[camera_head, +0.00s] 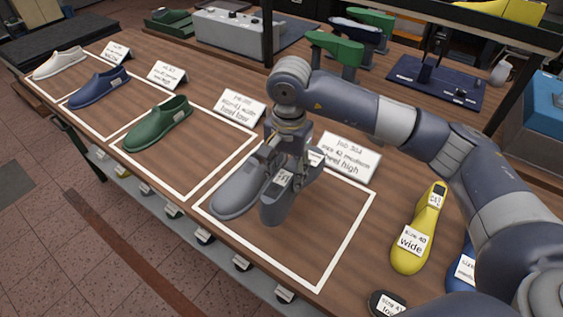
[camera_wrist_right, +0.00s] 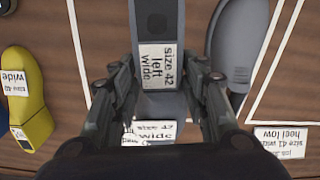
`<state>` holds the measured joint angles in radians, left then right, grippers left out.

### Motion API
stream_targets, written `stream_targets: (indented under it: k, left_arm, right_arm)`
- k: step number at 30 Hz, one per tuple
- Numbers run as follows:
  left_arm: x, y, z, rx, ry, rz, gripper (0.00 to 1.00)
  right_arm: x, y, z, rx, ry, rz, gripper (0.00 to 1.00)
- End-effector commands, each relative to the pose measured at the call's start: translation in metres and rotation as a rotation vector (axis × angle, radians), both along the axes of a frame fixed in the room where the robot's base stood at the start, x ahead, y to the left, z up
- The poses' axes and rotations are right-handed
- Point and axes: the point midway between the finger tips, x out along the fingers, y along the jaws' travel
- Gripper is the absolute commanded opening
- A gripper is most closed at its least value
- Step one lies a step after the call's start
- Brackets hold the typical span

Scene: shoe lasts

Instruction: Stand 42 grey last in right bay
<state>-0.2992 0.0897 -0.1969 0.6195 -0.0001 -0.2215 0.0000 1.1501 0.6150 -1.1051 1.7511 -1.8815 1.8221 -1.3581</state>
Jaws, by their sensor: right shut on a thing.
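My right gripper (camera_head: 284,168) is shut on a grey last (camera_head: 275,209), over the right bay (camera_head: 325,268), a white-outlined rectangle. The held last also shows between the fingers in the right wrist view (camera_wrist_right: 156,18), its label reading size 42, left, wide. My left gripper is not in view.
A card (camera_head: 346,158) reading heel high stands behind the bay, partly covered by my arm. A yellow last (camera_head: 411,245) marked wide lies to its right. The bay's right part is clear.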

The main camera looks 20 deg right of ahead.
Motion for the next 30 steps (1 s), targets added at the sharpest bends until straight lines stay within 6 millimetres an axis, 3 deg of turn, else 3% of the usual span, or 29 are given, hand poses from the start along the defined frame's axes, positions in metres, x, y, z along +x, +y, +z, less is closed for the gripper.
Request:
stream_targets:
  k: [8, 18, 30]
  left_arm:
    - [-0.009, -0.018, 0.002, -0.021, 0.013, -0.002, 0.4]
    - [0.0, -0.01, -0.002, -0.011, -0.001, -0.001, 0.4]
    - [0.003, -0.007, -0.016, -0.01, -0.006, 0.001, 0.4]
  right_arm:
    - [0.014, 0.005, -0.004, -0.003, 0.005, -0.111, 0.0]
    - [0.014, 0.005, -0.028, -0.003, 0.005, -0.108, 0.0]
    - [0.014, 0.005, -0.043, -0.003, 0.003, -0.106, 0.0]
